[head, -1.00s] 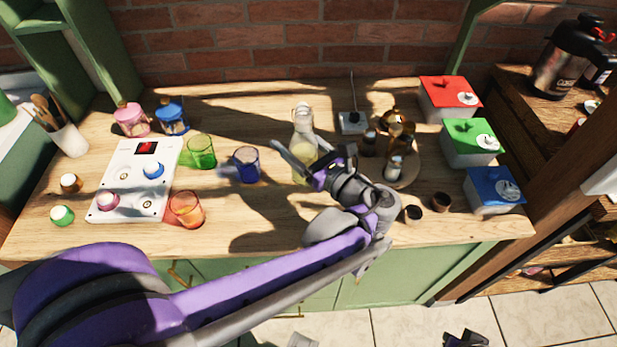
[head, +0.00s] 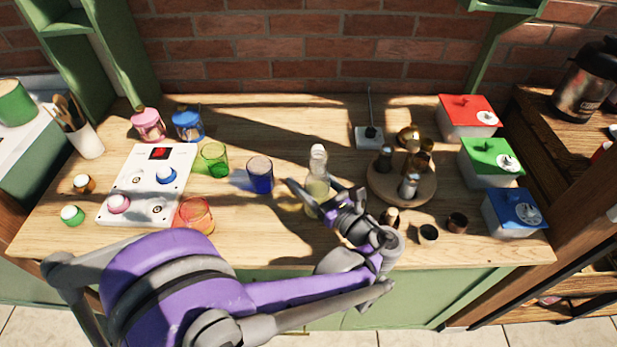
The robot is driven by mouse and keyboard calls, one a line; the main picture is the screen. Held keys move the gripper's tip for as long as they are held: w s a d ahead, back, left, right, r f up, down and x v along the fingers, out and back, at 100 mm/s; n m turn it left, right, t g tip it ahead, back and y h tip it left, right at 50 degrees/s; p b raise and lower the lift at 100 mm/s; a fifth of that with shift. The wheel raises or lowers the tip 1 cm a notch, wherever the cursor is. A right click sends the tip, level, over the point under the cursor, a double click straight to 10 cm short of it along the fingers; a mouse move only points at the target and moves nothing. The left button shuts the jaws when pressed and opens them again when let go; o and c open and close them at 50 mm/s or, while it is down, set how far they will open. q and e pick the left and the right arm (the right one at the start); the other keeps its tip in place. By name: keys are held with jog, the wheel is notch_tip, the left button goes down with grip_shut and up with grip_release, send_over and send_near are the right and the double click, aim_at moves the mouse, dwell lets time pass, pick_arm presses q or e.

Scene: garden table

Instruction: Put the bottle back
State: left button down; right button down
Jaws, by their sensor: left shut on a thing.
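The clear glass bottle (head: 318,162) with pale yellow liquid stands about upright near the middle of the wooden table. My left gripper (head: 318,196) is shut on its lower part, one finger on each side. The fingers and wrist hide part of the bottle's lower end, so I cannot tell whether its base touches the table. My right gripper is not in view.
A round wooden stand (head: 383,193) with several small bottles is right of the bottle. A blue glass (head: 260,176) is to its left. Two small dark cups (head: 428,234) stand near the front edge. Red, green and blue-lidded boxes (head: 490,160) line the right.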

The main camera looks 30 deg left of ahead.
pick_arm(q)
grip_release()
jog(key=shift+r, duration=0.15)
jog(key=v, duration=1.2)
